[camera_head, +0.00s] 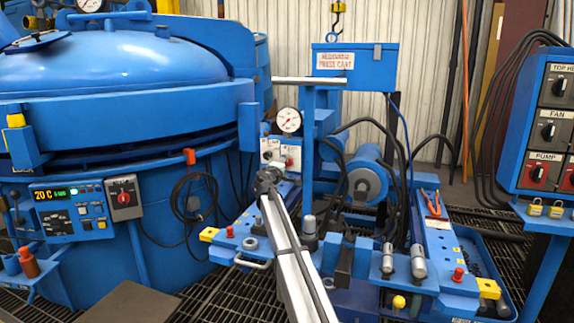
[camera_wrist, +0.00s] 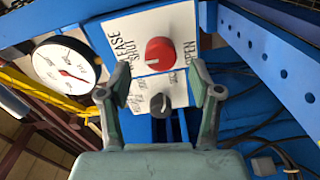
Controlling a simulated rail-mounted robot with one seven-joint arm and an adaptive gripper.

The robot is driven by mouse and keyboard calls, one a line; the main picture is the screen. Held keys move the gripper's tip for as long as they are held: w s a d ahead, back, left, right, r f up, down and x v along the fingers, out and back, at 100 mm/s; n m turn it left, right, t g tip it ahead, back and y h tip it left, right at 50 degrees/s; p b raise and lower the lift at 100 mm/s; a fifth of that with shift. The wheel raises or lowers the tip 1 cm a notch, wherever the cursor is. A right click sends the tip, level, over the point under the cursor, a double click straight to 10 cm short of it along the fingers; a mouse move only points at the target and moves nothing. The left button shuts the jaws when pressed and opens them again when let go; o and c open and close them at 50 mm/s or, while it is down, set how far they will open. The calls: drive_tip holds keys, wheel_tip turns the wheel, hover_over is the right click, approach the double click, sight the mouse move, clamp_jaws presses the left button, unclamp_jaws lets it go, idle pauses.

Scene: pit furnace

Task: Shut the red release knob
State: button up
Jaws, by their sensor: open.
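The red release knob (camera_wrist: 161,54) is round and sits on a white plate (camera_wrist: 128,36) lettered RELEASE, SHUT and OPEN. In the wrist view SHUT is to the knob's left and OPEN to its right. A pale pointer mark shows on the knob's lower left side. My gripper (camera_wrist: 160,72) is open, with one finger on each side below the red knob, and nothing is held. In the head view the red knob (camera_head: 290,162) is small, and my gripper (camera_head: 267,181) is just in front of the panel, to its left and lower.
A dark knob (camera_wrist: 160,104) is below the red one, between my fingers. A round gauge (camera_wrist: 64,67) is left of the plate; it also shows in the head view (camera_head: 289,120). A blue perforated beam (camera_wrist: 270,50) is at right. Black hoses (camera_head: 400,150) hang right of the panel.

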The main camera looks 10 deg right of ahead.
drive_tip(key=v, duration=0.7)
drive_tip(key=shift+s, duration=0.15)
